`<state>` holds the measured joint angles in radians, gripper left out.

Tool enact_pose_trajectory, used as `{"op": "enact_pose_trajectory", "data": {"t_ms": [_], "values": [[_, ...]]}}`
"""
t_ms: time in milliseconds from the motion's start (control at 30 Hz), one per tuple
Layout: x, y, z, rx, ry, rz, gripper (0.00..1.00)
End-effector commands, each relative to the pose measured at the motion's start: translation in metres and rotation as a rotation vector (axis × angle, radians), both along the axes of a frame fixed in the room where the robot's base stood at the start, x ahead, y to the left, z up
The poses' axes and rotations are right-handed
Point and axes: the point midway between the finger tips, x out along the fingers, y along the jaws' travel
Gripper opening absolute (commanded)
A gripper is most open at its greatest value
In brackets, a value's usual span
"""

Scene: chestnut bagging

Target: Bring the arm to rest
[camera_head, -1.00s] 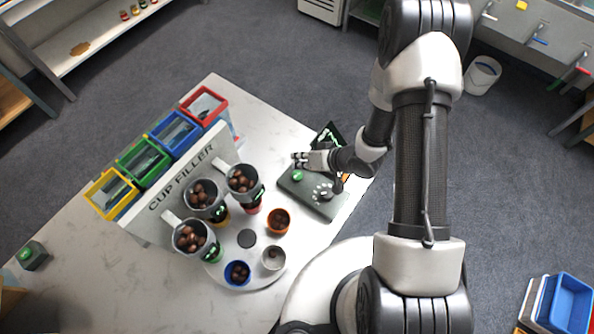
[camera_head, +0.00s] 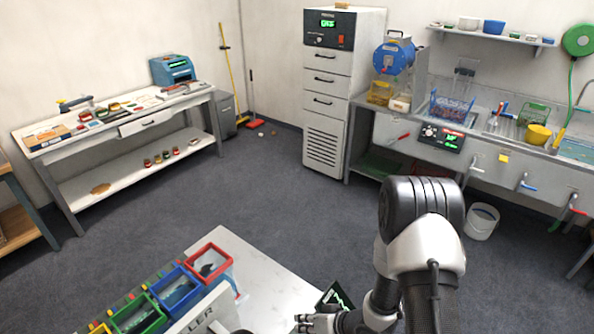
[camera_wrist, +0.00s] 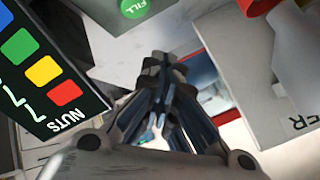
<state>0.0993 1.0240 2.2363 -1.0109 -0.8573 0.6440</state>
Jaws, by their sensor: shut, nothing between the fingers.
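My gripper (camera_head: 306,322) shows at the bottom edge of the head view, beside the cup filler (camera_head: 205,318), whose lower part is out of the picture. In the wrist view the fingers of my gripper (camera_wrist: 165,75) are together and hold nothing. A green FILL button (camera_wrist: 133,6) shows at the top of the wrist view. A dark panel with coloured squares and the word NUTS (camera_wrist: 40,75) is at its left. My arm rises at the right of the head view.
Open grey floor (camera_head: 250,190) lies beyond. A workbench (camera_head: 120,135) is at the left, a tall white cabinet (camera_head: 325,90) at the back, and a white bucket (camera_head: 482,222) on the floor at the right.

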Motion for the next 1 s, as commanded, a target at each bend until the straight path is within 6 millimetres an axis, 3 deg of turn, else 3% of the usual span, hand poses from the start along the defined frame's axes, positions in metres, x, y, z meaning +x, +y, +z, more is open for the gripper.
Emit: {"op": "enact_pose_trajectory", "data": {"t_ms": [133,267,400,533,667,767,1000], "values": [[0.015,-0.011,0.015,-0.058,-0.031,-0.011,0.00],[0.042,-0.037,0.052,-0.192,-0.090,-0.042,0.00],[0.065,-0.077,0.113,-0.370,-0.143,-0.110,0.00],[0.067,-0.110,0.175,-0.506,-0.166,-0.185,0.00],[0.051,-0.135,0.235,-0.602,-0.161,-0.261,0.00],[0.028,-0.148,0.276,-0.647,-0.144,-0.317,0.00],[-0.055,-0.154,0.352,-0.662,-0.073,-0.401,0.00]]}}
